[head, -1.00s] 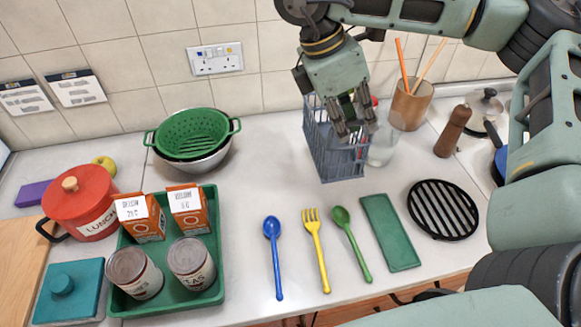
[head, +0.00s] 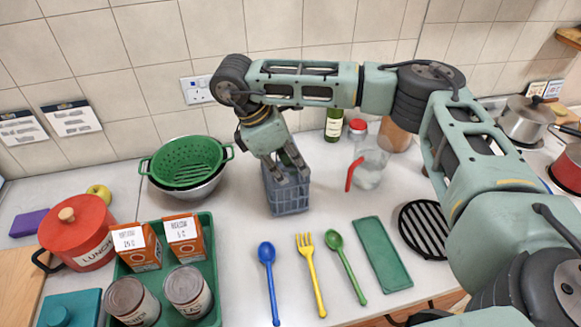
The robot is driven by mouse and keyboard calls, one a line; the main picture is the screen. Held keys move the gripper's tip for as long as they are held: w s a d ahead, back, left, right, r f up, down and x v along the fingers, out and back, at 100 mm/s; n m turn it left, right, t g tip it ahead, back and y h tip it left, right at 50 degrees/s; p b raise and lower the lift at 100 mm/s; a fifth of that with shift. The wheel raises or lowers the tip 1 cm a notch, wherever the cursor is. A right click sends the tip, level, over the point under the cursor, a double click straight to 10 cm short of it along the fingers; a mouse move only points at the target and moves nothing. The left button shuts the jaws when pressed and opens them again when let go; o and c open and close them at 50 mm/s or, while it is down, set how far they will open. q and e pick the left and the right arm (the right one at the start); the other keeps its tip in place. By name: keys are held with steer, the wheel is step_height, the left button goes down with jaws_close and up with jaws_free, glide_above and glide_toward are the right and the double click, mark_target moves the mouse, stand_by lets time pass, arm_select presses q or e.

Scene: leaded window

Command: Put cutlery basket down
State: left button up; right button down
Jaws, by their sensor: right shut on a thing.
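The cutlery basket (head: 288,198) is a grey-blue crate with openwork sides. It is upright at the middle of the counter, between the colander and the clear jug. My right gripper (head: 286,176) comes down from above and is shut on the basket near its upper part. The fingers hide part of the rim and the inside. I cannot tell for sure whether its bottom touches the counter. A blue spoon (head: 268,283), a yellow fork (head: 311,275) and a green spoon (head: 345,265) lie in front of it. My left gripper is not in view.
A green colander (head: 187,163) in a metal bowl stands left of the basket. A clear jug (head: 371,168) with a red handle stands to the right. A green tray (head: 212,240) holds cartons and cans. A green mat (head: 381,254) and black trivet (head: 424,228) lie front right.

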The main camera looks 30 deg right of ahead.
steer(key=shift+f, duration=0.65)
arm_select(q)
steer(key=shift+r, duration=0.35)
arm_select(e)
steer(key=c, duration=1.8)
jaws_free()
steer(key=shift+c, duration=0.2)
arm_select(q)
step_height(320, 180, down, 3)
steer(key=b, duration=0.2)
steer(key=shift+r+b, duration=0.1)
steer(key=shift+b, duration=0.25)
arm_select(e)
steer(key=v, duration=1.2)
